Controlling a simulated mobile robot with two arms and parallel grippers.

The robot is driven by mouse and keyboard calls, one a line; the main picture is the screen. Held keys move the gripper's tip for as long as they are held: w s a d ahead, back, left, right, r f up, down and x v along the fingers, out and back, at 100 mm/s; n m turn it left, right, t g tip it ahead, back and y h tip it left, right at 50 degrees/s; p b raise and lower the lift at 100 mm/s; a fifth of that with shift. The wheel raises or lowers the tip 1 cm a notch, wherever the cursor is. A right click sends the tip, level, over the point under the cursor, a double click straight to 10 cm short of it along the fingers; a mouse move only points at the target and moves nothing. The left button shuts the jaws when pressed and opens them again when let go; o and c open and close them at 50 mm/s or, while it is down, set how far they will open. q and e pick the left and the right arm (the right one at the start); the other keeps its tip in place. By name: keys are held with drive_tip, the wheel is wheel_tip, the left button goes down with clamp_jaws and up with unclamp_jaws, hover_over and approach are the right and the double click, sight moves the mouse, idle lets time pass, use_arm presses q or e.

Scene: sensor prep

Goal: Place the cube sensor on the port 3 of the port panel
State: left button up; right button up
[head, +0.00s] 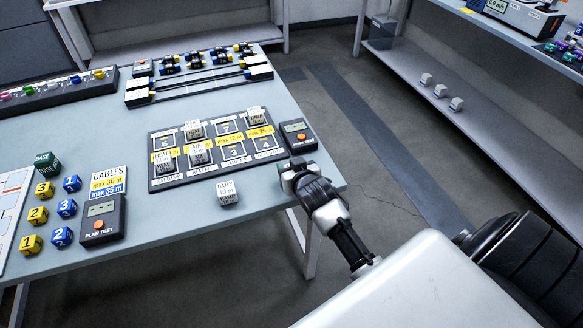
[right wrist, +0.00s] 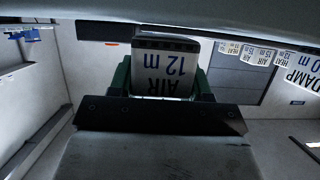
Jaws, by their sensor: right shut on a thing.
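My right gripper (head: 298,170) is near the table's right edge, to the right of the port panel (head: 180,180). In the right wrist view it is shut on a white cube sensor (right wrist: 164,68) marked AIR 12 m, between green fingers. I cannot make this cube out clearly in the head view. Port 3 (head: 234,153) is in the panel's front row and looks bare, as does port 4 (head: 266,142). White cubes stand on other ports, such as an AIR cube (head: 197,152) just left of port 3. My left gripper is not in view.
A DAMP cube (head: 228,192) sits on the table (head: 170,228) in front of the panel. A black tester (head: 299,136) stands at the panel's right. A plan tester (head: 102,220) and several numbered cubes are at left. The table's front middle is clear.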

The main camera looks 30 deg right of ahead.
drive_tip(key=shift+f, duration=0.25)
drive_tip(key=shift+f, duration=0.1)
drive_tip(key=o, duration=0.9)
